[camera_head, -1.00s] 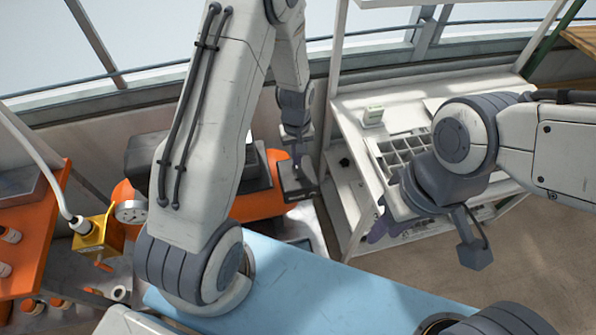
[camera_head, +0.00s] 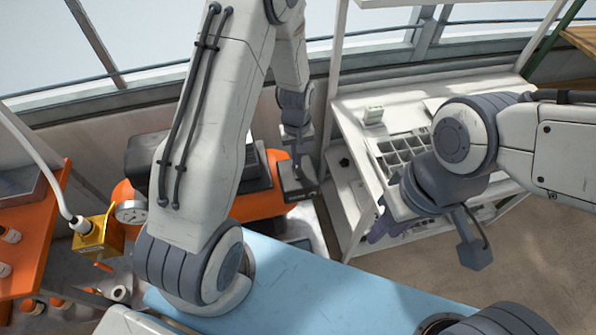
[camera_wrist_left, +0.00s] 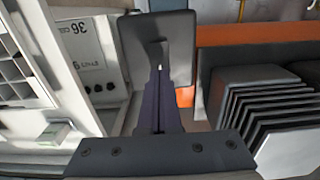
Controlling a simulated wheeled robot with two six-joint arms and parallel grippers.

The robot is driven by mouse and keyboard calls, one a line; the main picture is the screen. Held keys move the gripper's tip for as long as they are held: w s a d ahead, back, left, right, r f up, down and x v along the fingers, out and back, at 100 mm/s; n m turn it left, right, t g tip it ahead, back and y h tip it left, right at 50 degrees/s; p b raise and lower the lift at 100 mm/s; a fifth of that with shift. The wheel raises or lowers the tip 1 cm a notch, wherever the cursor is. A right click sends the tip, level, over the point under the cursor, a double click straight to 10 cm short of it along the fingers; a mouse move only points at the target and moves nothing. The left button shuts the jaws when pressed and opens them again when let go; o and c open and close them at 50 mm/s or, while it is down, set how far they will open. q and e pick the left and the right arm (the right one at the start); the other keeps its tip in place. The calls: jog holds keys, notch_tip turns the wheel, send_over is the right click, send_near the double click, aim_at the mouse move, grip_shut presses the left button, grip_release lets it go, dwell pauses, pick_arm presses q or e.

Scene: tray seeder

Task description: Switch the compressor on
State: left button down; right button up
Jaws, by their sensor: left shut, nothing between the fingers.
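The compressor has an orange tank (camera_head: 262,205) and a dark finned motor block (camera_wrist_left: 275,105); my left arm hides much of it in the head view. A dark box (camera_head: 297,186) sits at its right end. In the left wrist view this box (camera_wrist_left: 178,28) has a recess with a small pale spot, just beyond my fingertips. My left gripper (camera_wrist_left: 160,95) is shut and empty, pointing at the box's lower part; I cannot tell whether it touches. My right gripper (camera_head: 385,226) hangs before the white bench, its fingers partly hidden and their state unclear.
A white bench (camera_head: 350,100) with a compartment tray (camera_head: 400,150) stands right of the compressor. A blue surface (camera_head: 300,285) lies in front.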

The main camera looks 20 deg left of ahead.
pick_arm(q)
jog(key=shift+f+b, duration=0.75)
jog(key=shift+f, duration=0.3)
dwell(0.5)
jog(key=shift+r, duration=0.15)
notch_tip(320, 180, up, 7)
jog(key=p, duration=0.5)
jog(key=shift+p, duration=0.4)
